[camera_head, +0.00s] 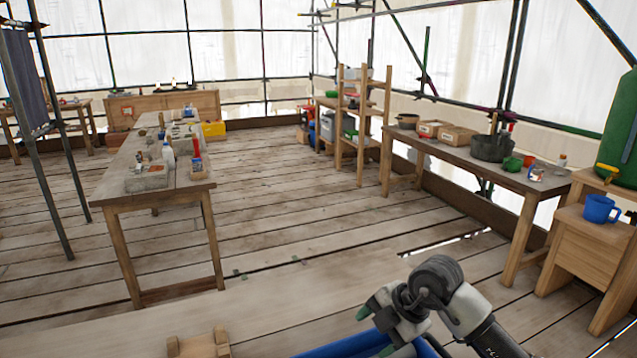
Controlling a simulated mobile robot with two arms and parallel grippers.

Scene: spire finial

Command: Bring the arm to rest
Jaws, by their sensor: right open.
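My right arm comes in from the bottom right, with a dark, rounded wrist joint. My right gripper (372,308) is at the bottom centre-right, open, its green-tipped finger pointing left and down. I see nothing between its fingers. It shows just above a blue rim or tube-like thing (350,342) at the bottom edge; I cannot tell whether they touch. My left gripper is out of view.
A long wooden table (128,196) with stone blocks and bottles stands at left. A right-hand bench (455,157) holds a dark pot (492,147) and boxes. A blue mug (601,209) sits on a wooden cabinet (578,250). Plank floor (290,220) between is clear.

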